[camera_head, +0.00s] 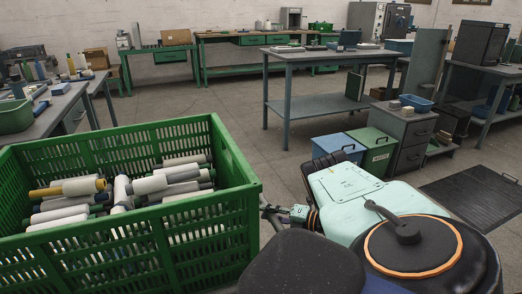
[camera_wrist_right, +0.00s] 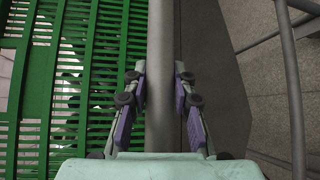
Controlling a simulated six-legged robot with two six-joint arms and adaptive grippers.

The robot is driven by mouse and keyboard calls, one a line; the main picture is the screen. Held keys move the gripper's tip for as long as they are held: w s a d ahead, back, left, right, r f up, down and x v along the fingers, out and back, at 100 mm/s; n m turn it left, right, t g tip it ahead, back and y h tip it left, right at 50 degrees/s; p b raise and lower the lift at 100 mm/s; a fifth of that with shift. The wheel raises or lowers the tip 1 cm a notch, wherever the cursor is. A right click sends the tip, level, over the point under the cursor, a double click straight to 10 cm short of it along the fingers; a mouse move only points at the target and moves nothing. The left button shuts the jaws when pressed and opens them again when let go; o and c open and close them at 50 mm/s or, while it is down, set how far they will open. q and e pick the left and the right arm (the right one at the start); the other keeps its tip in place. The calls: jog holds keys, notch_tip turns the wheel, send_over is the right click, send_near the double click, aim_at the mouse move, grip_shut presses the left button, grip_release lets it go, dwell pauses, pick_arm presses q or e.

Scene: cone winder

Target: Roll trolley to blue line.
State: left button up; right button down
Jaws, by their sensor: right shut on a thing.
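A green slatted crate (camera_head: 205,235), filled with white and yellow-ended yarn tubes (camera_head: 175,185), fills the lower left of the head view. Its slatted wall (camera_wrist_right: 95,60) shows on the left in the right wrist view. A grey trolley bar (camera_wrist_right: 160,30) runs upright through the middle of that view, beside the crate. My right gripper (camera_wrist_right: 160,78) is shut around this bar, a finger on each side. In the head view my right gripper (camera_head: 272,208) sits by the crate's right side, partly hidden. My left gripper is not in view. No blue line shows.
A grey workbench (camera_head: 320,54) stands ahead, with a blue bin (camera_head: 338,148) and a green bin (camera_head: 373,150) in front of a drawer cabinet (camera_head: 408,135). A dark floor mat (camera_head: 475,195) lies at right. Open floor (camera_head: 225,105) stretches beyond the crate.

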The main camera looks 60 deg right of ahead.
jog(key=shift+d, duration=0.1)
dwell(0.4)
jog(key=c, duration=1.1)
grip_release()
jog(key=v, duration=1.2)
